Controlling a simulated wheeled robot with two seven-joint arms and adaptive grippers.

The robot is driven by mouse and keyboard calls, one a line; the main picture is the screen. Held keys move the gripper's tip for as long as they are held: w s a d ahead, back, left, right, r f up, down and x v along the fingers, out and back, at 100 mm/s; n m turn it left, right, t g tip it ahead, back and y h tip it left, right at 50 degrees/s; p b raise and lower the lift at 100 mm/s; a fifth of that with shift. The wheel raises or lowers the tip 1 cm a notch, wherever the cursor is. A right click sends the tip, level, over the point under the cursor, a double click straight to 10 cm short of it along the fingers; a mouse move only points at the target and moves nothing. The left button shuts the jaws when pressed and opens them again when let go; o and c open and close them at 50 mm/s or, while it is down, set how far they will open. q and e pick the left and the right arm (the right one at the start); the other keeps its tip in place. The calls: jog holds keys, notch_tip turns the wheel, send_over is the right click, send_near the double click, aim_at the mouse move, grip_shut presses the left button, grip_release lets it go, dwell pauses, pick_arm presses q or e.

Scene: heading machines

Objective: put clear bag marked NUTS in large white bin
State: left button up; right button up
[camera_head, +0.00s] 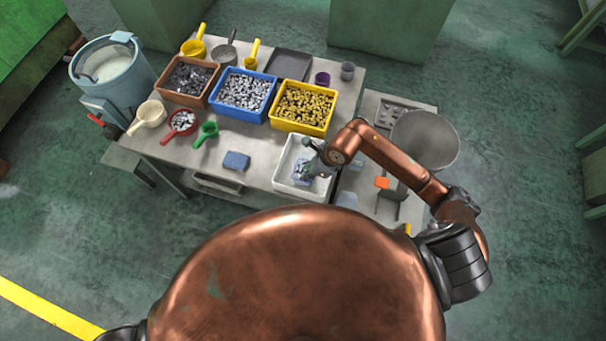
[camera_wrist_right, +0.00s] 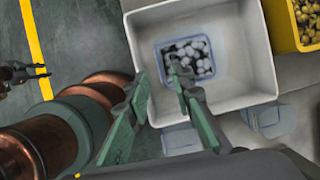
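The large white bin (camera_head: 283,179) stands at the table's front edge; it also shows in the right wrist view (camera_wrist_right: 258,60). A clear bag of grey-white pieces (camera_wrist_right: 203,65) with a bluish border lies inside it on the floor. No marking is readable on it. My right gripper (camera_head: 312,166) is over the bin. In the right wrist view its green-grey fingers (camera_wrist_right: 156,80) are spread apart with nothing between them, and one tip overlaps the bag's edge in the picture. My left gripper (camera_wrist_right: 42,71) shows at the left of that view, its prongs apart and empty.
Brown (camera_head: 187,98), blue (camera_head: 240,118) and yellow (camera_head: 300,128) bins of parts line the table behind. Scoops and a blue packet (camera_head: 236,160) lie to the left. Flat bluish bags (camera_wrist_right: 270,118) lie beside the white bin. A round grey container (camera_head: 425,140) is at the right.

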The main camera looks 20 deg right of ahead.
jog(key=v, duration=0.5)
jog(key=shift+r, duration=0.2)
dwell(0.3)
